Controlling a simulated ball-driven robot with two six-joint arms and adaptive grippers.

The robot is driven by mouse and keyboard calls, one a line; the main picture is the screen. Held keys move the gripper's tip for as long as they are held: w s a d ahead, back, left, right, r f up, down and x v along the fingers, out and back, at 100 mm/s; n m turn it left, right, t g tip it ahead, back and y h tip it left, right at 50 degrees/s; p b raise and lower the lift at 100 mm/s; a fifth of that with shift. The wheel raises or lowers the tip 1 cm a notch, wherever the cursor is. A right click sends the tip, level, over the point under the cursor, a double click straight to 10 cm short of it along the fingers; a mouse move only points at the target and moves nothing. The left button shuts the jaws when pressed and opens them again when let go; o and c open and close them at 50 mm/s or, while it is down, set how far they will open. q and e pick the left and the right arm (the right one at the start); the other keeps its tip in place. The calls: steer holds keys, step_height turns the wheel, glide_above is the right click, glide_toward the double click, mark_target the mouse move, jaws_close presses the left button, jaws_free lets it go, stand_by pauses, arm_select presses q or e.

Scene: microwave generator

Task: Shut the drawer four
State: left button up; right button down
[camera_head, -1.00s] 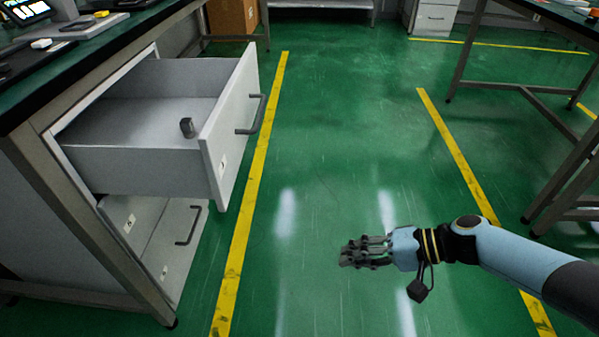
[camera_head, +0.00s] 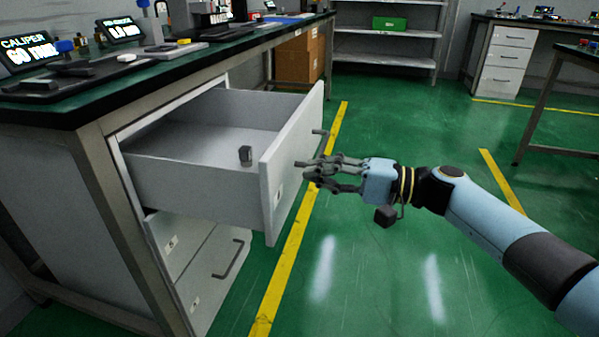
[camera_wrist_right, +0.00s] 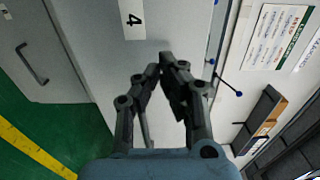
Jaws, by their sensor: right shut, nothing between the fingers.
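Drawer four (camera_head: 292,165) is the top drawer under the workbench and stands pulled well out in the head view. A small dark grey block (camera_head: 245,155) is inside it. My right gripper (camera_head: 308,168) is shut and empty, at the outer side of the drawer front near its handle; I cannot tell whether it touches. In the right wrist view, the label "4" (camera_wrist_right: 132,19) shows on the drawer front just beyond the closed fingertips (camera_wrist_right: 166,68). My left gripper is out of view.
The lower drawers (camera_head: 200,265) are under drawer four. The workbench top (camera_head: 150,75) carries instruments and displays. The green floor (camera_head: 400,270) to the right is clear.

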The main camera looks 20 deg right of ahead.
mark_target(285, 169)
steer(key=x, duration=0.3)
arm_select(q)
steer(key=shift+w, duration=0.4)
arm_select(e)
steer(key=shift+w+a, duration=0.15)
steer(key=shift+a, duration=0.05)
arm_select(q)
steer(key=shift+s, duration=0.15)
